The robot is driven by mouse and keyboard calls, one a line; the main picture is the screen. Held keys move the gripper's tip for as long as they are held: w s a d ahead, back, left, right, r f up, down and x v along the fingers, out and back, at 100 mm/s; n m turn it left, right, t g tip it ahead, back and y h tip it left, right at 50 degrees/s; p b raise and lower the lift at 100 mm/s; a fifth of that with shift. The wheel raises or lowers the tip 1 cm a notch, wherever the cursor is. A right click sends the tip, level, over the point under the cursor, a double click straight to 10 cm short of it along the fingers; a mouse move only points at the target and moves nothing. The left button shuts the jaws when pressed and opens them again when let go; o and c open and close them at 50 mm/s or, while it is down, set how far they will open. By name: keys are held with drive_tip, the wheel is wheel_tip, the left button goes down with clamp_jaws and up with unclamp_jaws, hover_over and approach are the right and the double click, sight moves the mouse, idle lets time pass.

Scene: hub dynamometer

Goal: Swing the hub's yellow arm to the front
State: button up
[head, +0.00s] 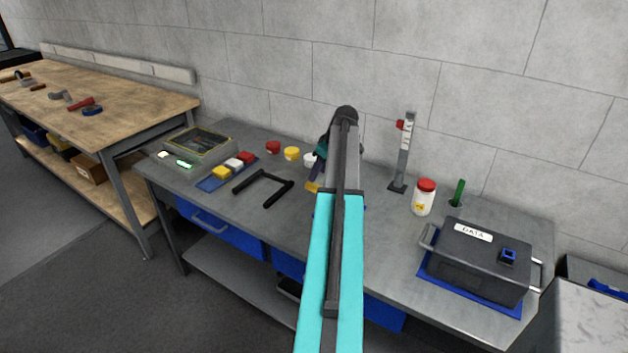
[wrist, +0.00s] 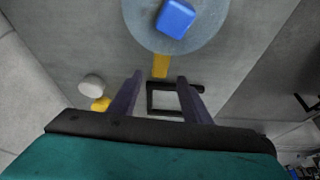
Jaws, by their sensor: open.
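The hub shows in the wrist view as a round grey disc (wrist: 207,38) with a blue block (wrist: 176,18) on it. Its yellow arm (wrist: 161,65) sticks out from the disc toward my gripper (wrist: 160,77). My gripper is open, and the yellow arm's end shows between the two purple fingertips in the picture. I cannot tell whether the fingers are down around it or above it. In the head view my arm hides most of the hub; the yellow arm (head: 311,187) shows just left of it, below my gripper (head: 317,176).
A black U-shaped frame (head: 264,176) lies left on the grey bench (head: 225,193). Red, yellow and white jars (head: 291,153) stand behind it. Right of my arm are an upright gauge (head: 404,155), a red-lidded jar (head: 423,200) and a dark DATA box (head: 478,262).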

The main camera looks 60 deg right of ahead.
sight(312, 185)
drive_tip(key=shift+p+x, duration=0.75)
drive_tip(key=shift+x, duration=2.5)
clamp_jaws()
drive_tip(key=shift+d, duration=0.35)
drive_tip(key=shift+a, duration=0.35)
